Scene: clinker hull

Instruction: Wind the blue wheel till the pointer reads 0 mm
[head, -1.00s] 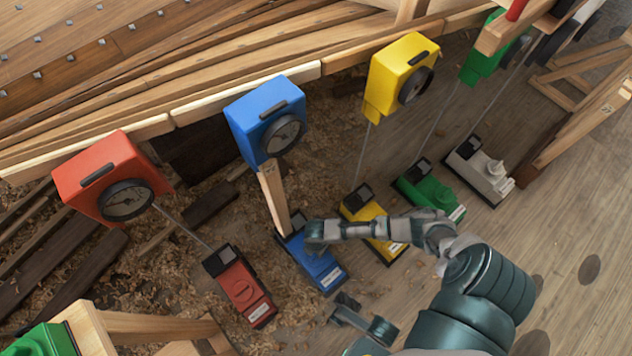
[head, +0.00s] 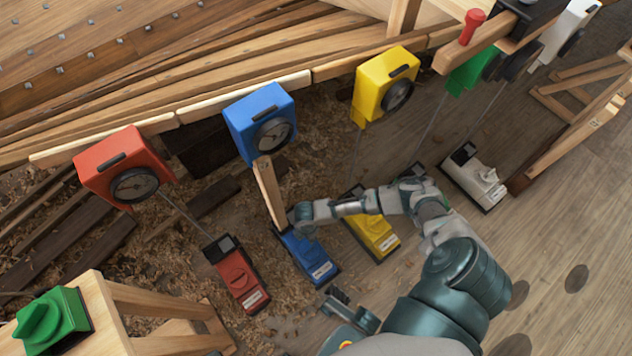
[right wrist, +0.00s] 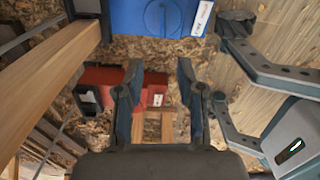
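The blue gauge box (head: 251,109) hangs at the hull's edge. Its dark round dial (head: 273,135) faces me, but its pointer is too small to read. Below it a wooden post (head: 269,190) runs down to the blue base unit (head: 312,263); the blue unit fills the top of the right wrist view (right wrist: 130,15), with a faint round wheel shape (right wrist: 162,15) on it. My right gripper (head: 300,216) is over the unit's upper end beside the post; its fingers (right wrist: 160,85) are apart and empty. My left gripper (head: 335,300), below the blue unit, has spread fingers (right wrist: 232,65).
Red (head: 112,165) and yellow (head: 385,82) gauge boxes flank the blue one. Red (head: 240,280), yellow (head: 375,237) and white (head: 478,180) base units stand alongside. A trestle with a green knob (head: 45,318) is at lower left. Open floor lies at right.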

